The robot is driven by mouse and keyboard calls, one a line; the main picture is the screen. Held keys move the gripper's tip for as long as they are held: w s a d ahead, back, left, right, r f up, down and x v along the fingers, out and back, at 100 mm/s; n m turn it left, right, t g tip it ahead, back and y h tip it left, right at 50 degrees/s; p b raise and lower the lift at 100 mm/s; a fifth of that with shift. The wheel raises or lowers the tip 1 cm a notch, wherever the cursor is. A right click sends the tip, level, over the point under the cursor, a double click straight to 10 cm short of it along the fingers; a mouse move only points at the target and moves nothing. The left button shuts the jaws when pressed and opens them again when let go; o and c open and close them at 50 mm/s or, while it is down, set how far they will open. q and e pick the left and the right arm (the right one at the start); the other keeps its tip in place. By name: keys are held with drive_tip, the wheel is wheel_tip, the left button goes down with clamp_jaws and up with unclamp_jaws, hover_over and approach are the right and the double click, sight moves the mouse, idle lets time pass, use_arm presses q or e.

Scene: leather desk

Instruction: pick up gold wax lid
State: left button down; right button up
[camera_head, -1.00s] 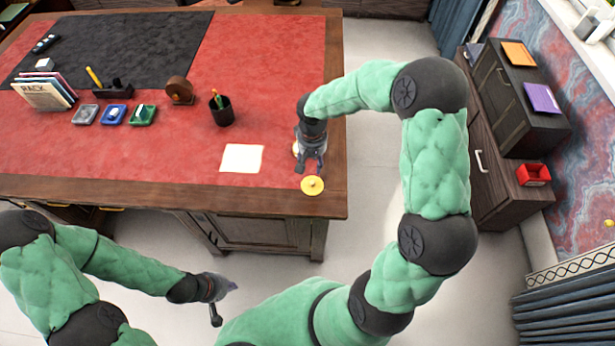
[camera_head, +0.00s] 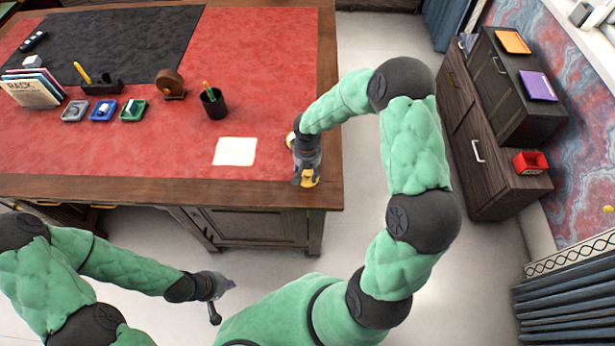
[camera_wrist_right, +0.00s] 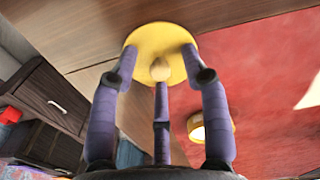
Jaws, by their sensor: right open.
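The gold wax lid (camera_head: 311,183) is a flat yellow-gold disc on the wooden border at the desk's right front corner. In the right wrist view the lid (camera_wrist_right: 160,38) shows a small pale knob (camera_wrist_right: 160,70) at its middle. My right gripper (camera_wrist_right: 160,74) is open, its three fingers spread around the knob, close to or touching the lid; contact cannot be told. In the head view the right gripper (camera_head: 307,178) partly covers the lid. My left gripper (camera_head: 222,288) hangs in front of the desk, away from the lid; its finger opening is unclear.
A round gold-rimmed item with a pale top (camera_wrist_right: 212,124) stands on the red leather (camera_wrist_right: 262,80) beside the lid; my right arm mostly hides it in the head view. A pale paper square (camera_head: 235,151) and a black pen cup (camera_head: 215,104) lie to the left. The desk's edge is close.

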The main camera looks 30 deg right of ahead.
clamp_jaws()
drive_tip(key=shift+r, duration=0.1)
